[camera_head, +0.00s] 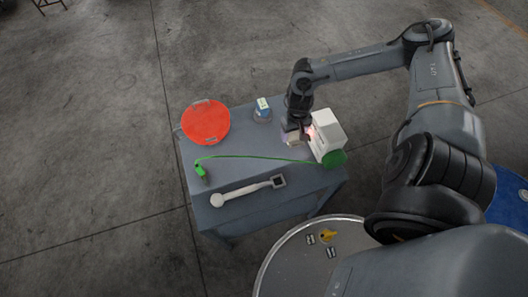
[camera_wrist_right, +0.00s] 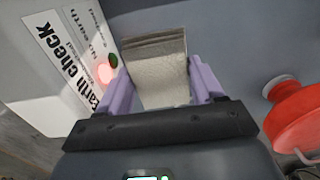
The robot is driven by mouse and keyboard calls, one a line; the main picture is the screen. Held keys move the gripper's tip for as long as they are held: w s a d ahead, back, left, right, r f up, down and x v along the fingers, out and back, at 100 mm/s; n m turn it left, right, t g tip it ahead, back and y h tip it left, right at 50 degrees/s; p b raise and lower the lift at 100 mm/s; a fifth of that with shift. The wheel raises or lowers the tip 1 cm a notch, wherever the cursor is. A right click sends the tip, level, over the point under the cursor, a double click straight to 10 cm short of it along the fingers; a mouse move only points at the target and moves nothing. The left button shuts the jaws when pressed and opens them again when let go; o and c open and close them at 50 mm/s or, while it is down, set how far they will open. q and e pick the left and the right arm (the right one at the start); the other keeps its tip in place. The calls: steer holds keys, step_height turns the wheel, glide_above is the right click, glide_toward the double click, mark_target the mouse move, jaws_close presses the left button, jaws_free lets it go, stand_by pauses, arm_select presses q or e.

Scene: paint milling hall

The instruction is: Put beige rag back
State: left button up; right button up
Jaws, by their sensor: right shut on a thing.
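My right gripper (camera_head: 294,138) is over the right part of the grey table, just left of the white box. In the right wrist view its two lilac fingers (camera_wrist_right: 173,88) are closed on the beige rag (camera_wrist_right: 158,78), a folded, layered cloth with a rough surface. In the head view the rag shows only as a small pale patch under the wrist. I cannot tell whether it touches the table. My left gripper is not in view.
The white "Earth check" box (camera_head: 328,128) stands close beside the gripper, with a green disc (camera_head: 334,158) and green cable running to a green clamp (camera_head: 200,171). A red round container (camera_head: 205,122), small blue-white jar (camera_head: 262,109) and long-handled tool (camera_head: 246,190) occupy the table (camera_head: 240,150).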

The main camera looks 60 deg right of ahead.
steer(key=shift+a+f, duration=0.1)
steer(key=shift+f, duration=0.25)
steer(key=b, duration=0.2)
glide_above(263, 152)
step_height(263, 152, down, 7)
steer(key=shift+a+r, duration=0.1)
steer(key=shift+r, duration=0.05)
step_height(263, 152, down, 3)
steer(key=shift+f+b, duration=0.15)
steer(key=shift+b, duration=0.2)
steer(key=shift+f, duration=0.4)
steer(key=shift+f, duration=0.1)
steer(key=o, duration=1)
